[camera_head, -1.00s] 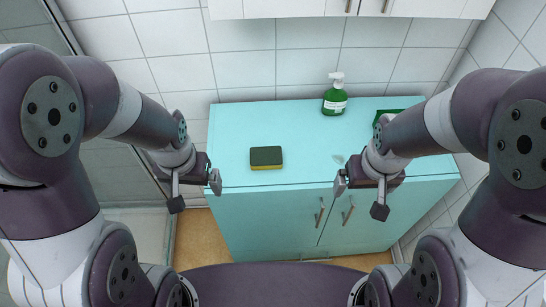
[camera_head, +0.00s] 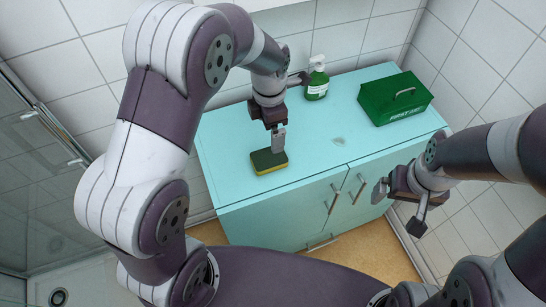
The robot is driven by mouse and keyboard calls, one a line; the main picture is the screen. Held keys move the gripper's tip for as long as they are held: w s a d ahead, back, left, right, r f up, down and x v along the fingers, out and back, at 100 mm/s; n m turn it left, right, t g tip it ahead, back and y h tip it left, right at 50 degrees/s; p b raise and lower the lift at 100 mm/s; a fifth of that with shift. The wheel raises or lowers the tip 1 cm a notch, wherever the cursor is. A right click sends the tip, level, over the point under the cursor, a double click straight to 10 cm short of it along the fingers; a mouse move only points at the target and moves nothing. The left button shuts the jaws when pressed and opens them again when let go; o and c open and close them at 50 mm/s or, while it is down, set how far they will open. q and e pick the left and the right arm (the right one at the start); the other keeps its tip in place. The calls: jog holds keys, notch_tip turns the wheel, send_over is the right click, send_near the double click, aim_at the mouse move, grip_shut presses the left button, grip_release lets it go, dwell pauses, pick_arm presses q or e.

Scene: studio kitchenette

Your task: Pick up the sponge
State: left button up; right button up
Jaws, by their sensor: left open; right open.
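The sponge (camera_head: 268,162) is a small block, dark green on top with a yellow lower layer. It lies flat on the turquoise cabinet top near its front left part. My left gripper (camera_head: 278,143) points down right over the sponge, its finger overlapping the sponge's far edge in the picture. It is open; whether it touches the sponge I cannot tell. My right gripper (camera_head: 398,209) is open and empty, in front of the cabinet's right side, away from the sponge.
A green soap bottle (camera_head: 317,84) with a white pump stands at the back of the turquoise cabinet (camera_head: 232,140). A green first aid box (camera_head: 395,100) sits at the back right. The top's middle is mostly clear. Tiled walls close the back and right.

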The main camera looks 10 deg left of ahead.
pick_arm(q)
send_over(269, 157)
notch_tip(269, 157, down, 7)
jog(key=shift+s+d+f+p, duration=0.1)
jog(key=shift+f+p, duration=0.1)
jog(key=shift+p, duration=0.25)
jog(key=f+p, duration=0.1)
jog(key=f, duration=0.4)
jog(key=shift+w+f, duration=0.1)
jog(key=shift+w, duration=0.1)
jog(key=c, duration=1.1)
